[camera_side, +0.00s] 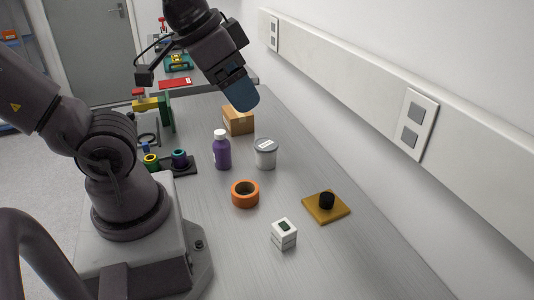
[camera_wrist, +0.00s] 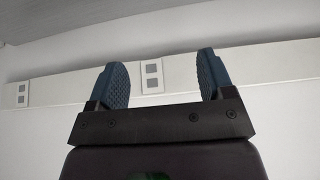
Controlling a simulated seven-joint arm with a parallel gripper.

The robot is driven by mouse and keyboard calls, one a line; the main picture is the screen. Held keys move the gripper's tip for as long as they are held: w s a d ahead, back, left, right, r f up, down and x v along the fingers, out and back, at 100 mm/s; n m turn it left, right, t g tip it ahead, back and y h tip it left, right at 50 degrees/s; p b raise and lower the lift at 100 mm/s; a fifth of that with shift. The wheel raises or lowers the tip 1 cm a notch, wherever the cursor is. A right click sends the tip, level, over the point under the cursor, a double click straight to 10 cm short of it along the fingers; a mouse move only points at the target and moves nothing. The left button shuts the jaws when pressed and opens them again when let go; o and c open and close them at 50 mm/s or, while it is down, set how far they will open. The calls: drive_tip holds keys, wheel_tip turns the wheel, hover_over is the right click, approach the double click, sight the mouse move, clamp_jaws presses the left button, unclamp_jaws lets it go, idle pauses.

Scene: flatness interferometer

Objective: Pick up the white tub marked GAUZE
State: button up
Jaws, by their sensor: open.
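A round white tub (camera_side: 265,155) with a grey lid stands upright on the grey bench in the side view. It has a pale label on the lid, too small to read. It is just right of a purple bottle (camera_side: 222,150). My gripper (camera_side: 242,98) is in the air above and behind the tub, apart from it. In the wrist view my gripper (camera_wrist: 158,80) has its two blue fingers spread wide with nothing between them. The tub is not in the wrist view, which faces the wall.
A cardboard box (camera_side: 238,121) stands behind the tub. An orange ring (camera_side: 245,194), a white block (camera_side: 284,234) and a yellow plate with a black knob (camera_side: 327,208) lie nearer. Dark holders with coloured rings (camera_side: 179,161) stand left. A wall with a trunking rail (camera_side: 350,70) bounds the right.

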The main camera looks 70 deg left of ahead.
drive_tip(key=o, duration=0.4)
drive_tip(key=shift+r, duration=0.1)
